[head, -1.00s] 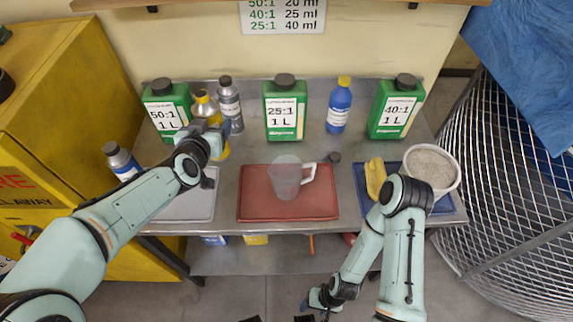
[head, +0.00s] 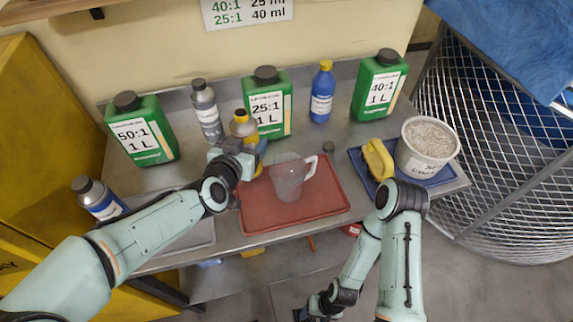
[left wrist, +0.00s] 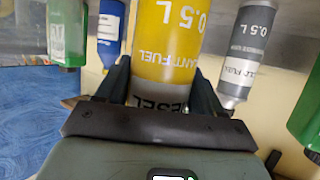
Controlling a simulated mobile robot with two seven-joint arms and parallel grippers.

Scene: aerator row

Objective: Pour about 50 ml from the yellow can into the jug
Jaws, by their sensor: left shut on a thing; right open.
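The yellow can (head: 243,127) is in my left gripper (head: 246,158), close to upright, just left of the jug and apart from it. In the left wrist view the can (left wrist: 170,45) shows its yellow body and grey band between the two fingers (left wrist: 160,90). Its base is hidden in the head view, so its height above the table is unclear. The clear jug (head: 287,182), handle to the right, stands upright on the red tray (head: 325,210). I cannot make out any liquid in it. My right gripper (head: 316,312) is low, in front of the table, open and empty.
Green cans labelled 50:1 (head: 142,132), 25:1 (head: 278,100) and 40:1 (head: 380,85) stand behind, with a grey bottle (head: 207,112) and blue bottle (head: 321,95). A small dark cap (head: 328,147) lies behind the tray. A white bucket (head: 420,155) and yellow sponge (head: 378,158) are right.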

